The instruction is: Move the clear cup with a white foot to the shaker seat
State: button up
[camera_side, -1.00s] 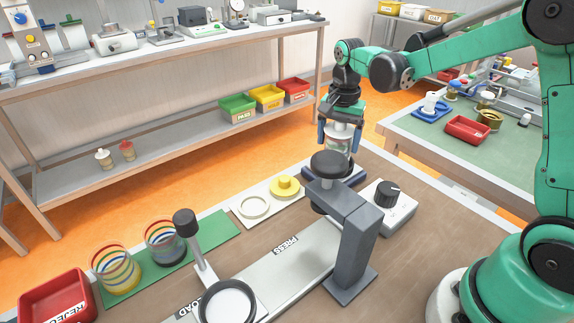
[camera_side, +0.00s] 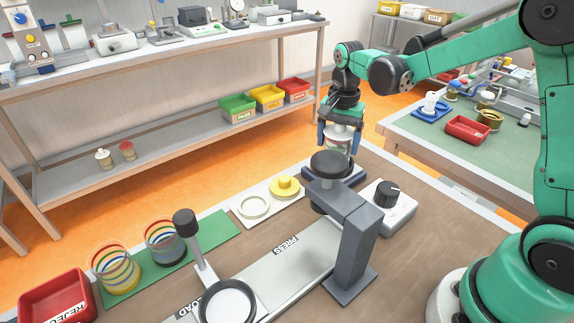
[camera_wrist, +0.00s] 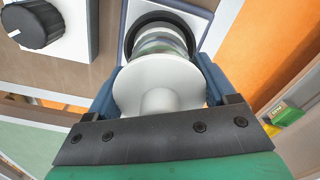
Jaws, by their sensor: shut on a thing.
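The clear cup with a white foot shows in the wrist view (camera_wrist: 160,82), its white foot toward the camera and its clear wall beyond. My gripper (camera_side: 338,142) is shut on it; the blue fingers also show on both sides of the foot in the wrist view (camera_wrist: 160,90). The shaker seat is a dark ring on a dark blue base (camera_side: 349,177), behind the press in the side view. In the wrist view the cup's far end lies within the black ring (camera_wrist: 160,18). The press head hides part of the seat, so I cannot tell whether the cup touches its bottom.
The grey press (camera_side: 352,235) stands just in front of the seat. A white box with a black knob (camera_side: 388,208) is to its right. A yellow piece (camera_side: 285,187) lies on a white plate to the left. Two striped clear cups (camera_side: 118,270) stand on a green mat near a red bin (camera_side: 58,300).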

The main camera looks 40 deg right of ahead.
jog(key=shift+f, duration=0.95)
jog(key=o, duration=1.2)
jog(key=shift+c, duration=0.2)
jog(key=shift+r, duration=0.15)
jog(key=shift+r, duration=3.4)
jog(key=shift+f, duration=3.55)
jog(key=shift+r, duration=0.1)
